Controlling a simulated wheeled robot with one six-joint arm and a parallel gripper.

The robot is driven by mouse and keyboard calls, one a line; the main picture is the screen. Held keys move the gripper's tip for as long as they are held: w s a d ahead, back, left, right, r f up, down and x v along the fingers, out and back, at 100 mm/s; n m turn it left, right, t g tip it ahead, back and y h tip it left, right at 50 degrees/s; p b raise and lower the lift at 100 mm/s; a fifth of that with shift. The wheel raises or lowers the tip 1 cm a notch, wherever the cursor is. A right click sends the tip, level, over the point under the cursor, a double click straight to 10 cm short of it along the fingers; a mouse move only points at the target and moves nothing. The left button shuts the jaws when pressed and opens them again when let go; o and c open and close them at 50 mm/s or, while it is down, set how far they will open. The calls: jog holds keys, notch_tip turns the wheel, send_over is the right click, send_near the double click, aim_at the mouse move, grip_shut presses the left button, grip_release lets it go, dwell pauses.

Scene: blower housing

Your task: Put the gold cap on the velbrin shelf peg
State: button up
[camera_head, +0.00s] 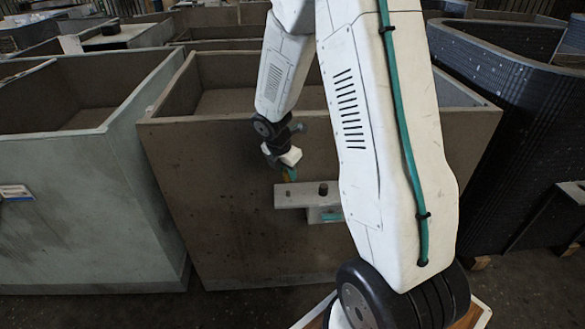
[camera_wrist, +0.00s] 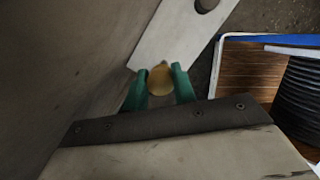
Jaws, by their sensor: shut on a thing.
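My gripper (camera_wrist: 160,85) is shut on the gold cap (camera_wrist: 160,75), which sits between its two green fingertips in the wrist view. In the head view my gripper (camera_head: 288,175) hangs at the left end of a grey shelf (camera_head: 300,197) on the front of a brown housing. A short dark peg (camera_head: 323,188) stands up from the shelf, to the right of my gripper and apart from it. The shelf's pale plate (camera_wrist: 172,38) also shows in the wrist view, with the dark round peg (camera_wrist: 205,4) cut by the top edge. No readable name shows on the shelf.
The brown open-topped housing (camera_head: 215,200) stands behind the shelf. A grey-green bin (camera_head: 70,215) is at left and a dark ribbed container (camera_head: 490,130) at right.

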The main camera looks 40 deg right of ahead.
aim_at(290, 194)
jog(key=shift+d+f, duration=0.1)
jog(key=shift+f, duration=2.05)
jog(key=shift+f, duration=1.45)
jog(key=o, duration=1)
jog(key=shift+r, duration=0.15)
jog(key=v, duration=0.7)
jog(key=shift+r, duration=0.25)
